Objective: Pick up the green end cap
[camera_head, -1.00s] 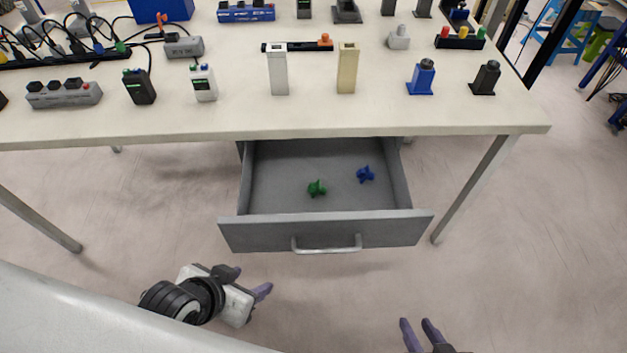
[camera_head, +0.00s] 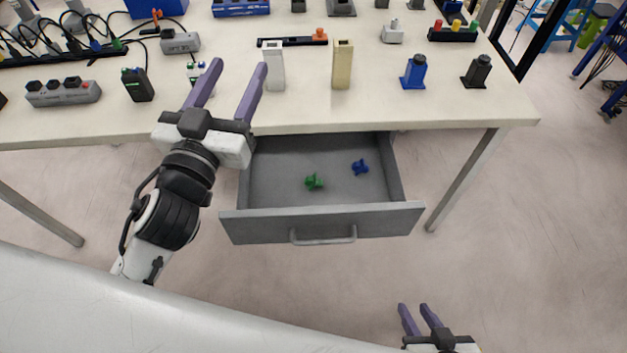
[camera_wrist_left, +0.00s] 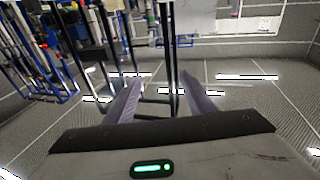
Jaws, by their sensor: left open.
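The green end cap (camera_head: 314,182) lies on the floor of the open grey drawer (camera_head: 270,185) under the table, in the head view. A blue piece of similar shape (camera_head: 360,167) lies to its right in the drawer. My left gripper (camera_head: 232,82) is open and empty, raised at the table's front edge, to the left of and above the drawer. Its two purple fingers also show in the left wrist view (camera_wrist_left: 160,95), with nothing between them. My right gripper (camera_head: 419,318) is at the bottom right, its purple fingers apart and empty, well away from the drawer.
The table (camera_head: 300,115) overhangs the drawer. On it stand a white post (camera_head: 274,68), a beige post (camera_head: 342,65), a blue block (camera_head: 414,72), a black block (camera_head: 477,71) and a dark device (camera_head: 137,85). The drawer front has a handle (camera_head: 323,236).

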